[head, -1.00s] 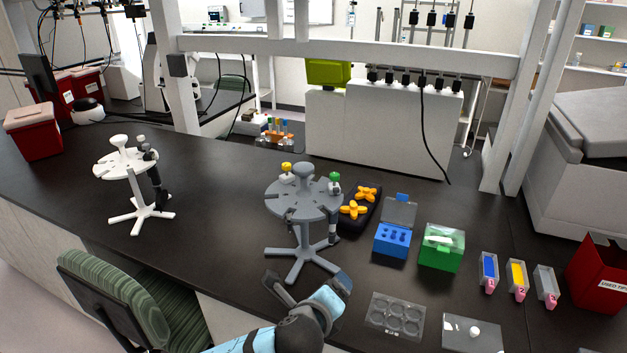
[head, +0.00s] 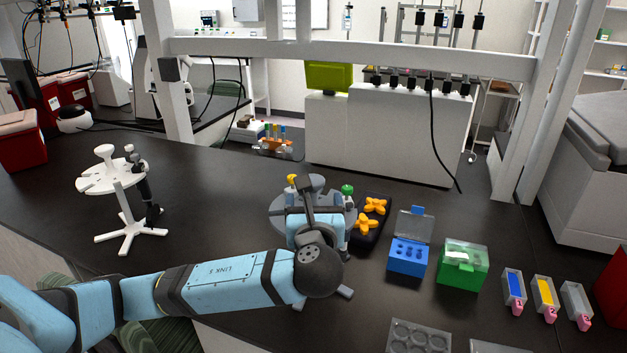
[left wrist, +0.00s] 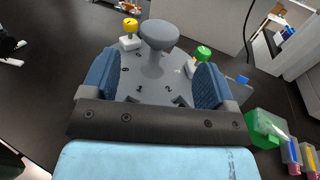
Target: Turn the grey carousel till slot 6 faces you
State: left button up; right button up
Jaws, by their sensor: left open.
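The grey carousel (head: 276,212) stands on the dark bench in the middle of the head view, its lower stand largely hidden by my left arm. My left gripper (head: 308,190) is over its disc, jaws apart. In the left wrist view the open blue-padded fingers (left wrist: 157,82) lie on either side of the grey disc (left wrist: 150,90), with the central knob (left wrist: 158,35) beyond, between them. Small slot numbers show on the disc; 1 and 2 seem nearest the palm. Whether the fingers touch the carousel I cannot tell. A yellow-capped item (left wrist: 130,25) and a green-capped item (left wrist: 203,53) sit at its rim.
A black rack with orange pieces (head: 372,207) stands close to the carousel's right. Beyond it are a blue box (head: 407,262) and a green box (head: 462,268). A white carousel (head: 108,180) stands at left, with clear bench between.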

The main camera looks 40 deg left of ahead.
aim_at(313, 178)
pick_arm(q)
jog(key=x, duration=0.8)
jog(key=shift+w+a+p, duration=0.15)
jog(key=shift+p, duration=0.2)
jog(key=c, duration=1.3)
